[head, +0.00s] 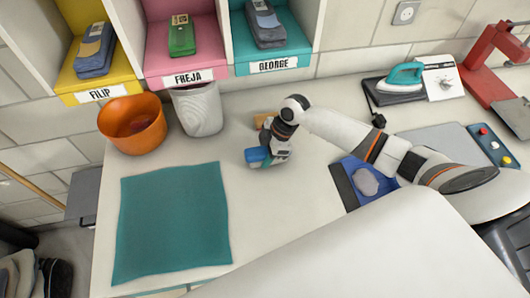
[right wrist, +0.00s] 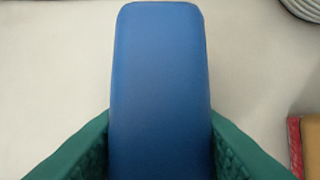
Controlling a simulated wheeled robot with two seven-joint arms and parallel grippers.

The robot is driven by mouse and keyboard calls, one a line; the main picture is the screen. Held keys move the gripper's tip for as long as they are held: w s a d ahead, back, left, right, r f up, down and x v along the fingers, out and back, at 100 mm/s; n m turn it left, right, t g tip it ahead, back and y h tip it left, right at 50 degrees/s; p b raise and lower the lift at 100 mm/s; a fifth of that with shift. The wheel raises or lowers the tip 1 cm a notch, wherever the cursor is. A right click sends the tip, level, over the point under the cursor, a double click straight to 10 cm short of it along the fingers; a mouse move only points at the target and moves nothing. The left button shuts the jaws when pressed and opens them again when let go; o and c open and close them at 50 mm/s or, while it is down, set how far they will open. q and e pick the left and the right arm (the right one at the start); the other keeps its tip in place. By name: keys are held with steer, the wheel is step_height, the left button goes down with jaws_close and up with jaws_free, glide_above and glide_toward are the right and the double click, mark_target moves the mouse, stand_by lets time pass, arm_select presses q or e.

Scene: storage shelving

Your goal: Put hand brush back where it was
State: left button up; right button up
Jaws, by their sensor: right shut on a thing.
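My right gripper (head: 272,157) is over the white worktop, to the right of the teal mat and in front of the labelled cubbies. It is shut on a blue thing, which I take for the hand brush (head: 256,155). In the right wrist view its smooth blue rounded body (right wrist: 160,75) stands between the two green fingers. No bristles can be made out, and the part in the grip is hidden. I cannot tell whether it touches the worktop. My left gripper is not in view.
A teal mat (head: 172,222) lies at left. An orange bowl (head: 133,125) and grey bin (head: 199,110) stand behind it. A dark-and-blue tray (head: 348,178) with a grey lump lies beneath my right arm. An iron (head: 402,75) stands back right. Worktop between mat and gripper is clear.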

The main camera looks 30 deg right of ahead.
steer(key=shift+f, duration=0.1)
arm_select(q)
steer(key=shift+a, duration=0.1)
arm_select(e)
steer(key=shift+d, duration=0.1)
steer(key=shift+f, duration=0.1)
steer(key=o, duration=0.5)
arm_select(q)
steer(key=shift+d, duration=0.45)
arm_select(e)
steer(key=o, duration=0.4)
steer(key=shift+o, duration=0.2)
steer(key=b+v, duration=0.2)
steer(key=v, duration=1)
steer(key=shift+s, duration=0.1)
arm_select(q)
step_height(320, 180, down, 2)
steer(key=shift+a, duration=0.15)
